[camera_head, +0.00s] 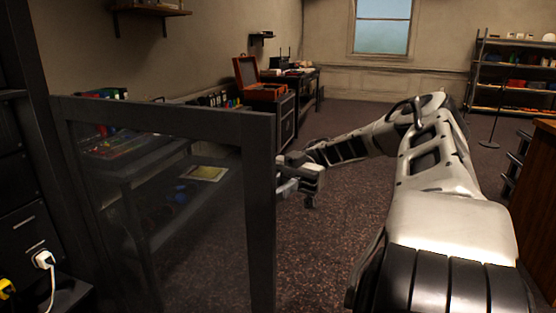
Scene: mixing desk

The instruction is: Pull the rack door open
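The rack door (262,205) is a glass pane in a dark grey frame. It stands swung out from the dark rack (20,190) at the left edge of the view. My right arm reaches in from the lower right and bends back toward the door. My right gripper (284,187) is at the door's free right edge, about halfway down. Its fingertips are small and partly hidden by the frame, so I cannot tell whether they touch or grip the door. My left gripper is not in view.
Behind the glass is a low bench (150,165) with colourful items. A red open case (262,90) sits farther back. A wooden counter (535,190) stands at the right and a metal shelf (515,75) at the back right. The carpet (345,220) between is clear.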

